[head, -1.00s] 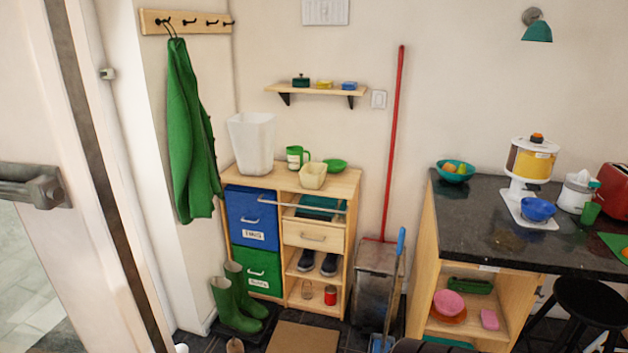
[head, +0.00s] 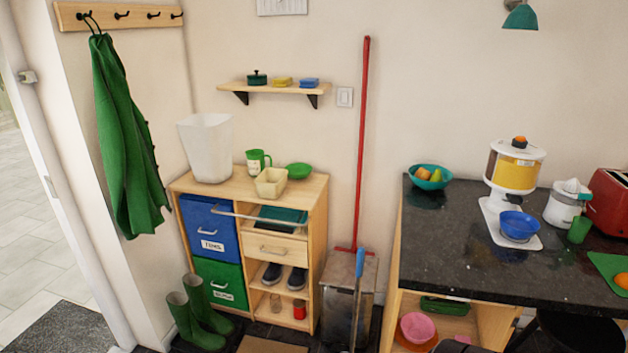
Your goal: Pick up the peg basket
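A small cream, open-topped container (head: 271,182), which looks like the peg basket, stands upright on top of the wooden cabinet (head: 315,192), near its front edge. Its contents are too small to make out. A green and white mug (head: 257,161) stands close behind it on the left, and a green bowl (head: 299,171) is close behind it on the right. Neither of my grippers shows in the head view, and nothing is touching the container from my side.
A tall white bin (head: 207,148) stands on the cabinet's left. A metal rail (head: 265,220) crosses the cabinet front below the top. A red-handled broom (head: 361,150) and a blue-handled tool (head: 357,300) stand to the right, before the dark counter (head: 440,235). Green boots (head: 195,315) stand at lower left.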

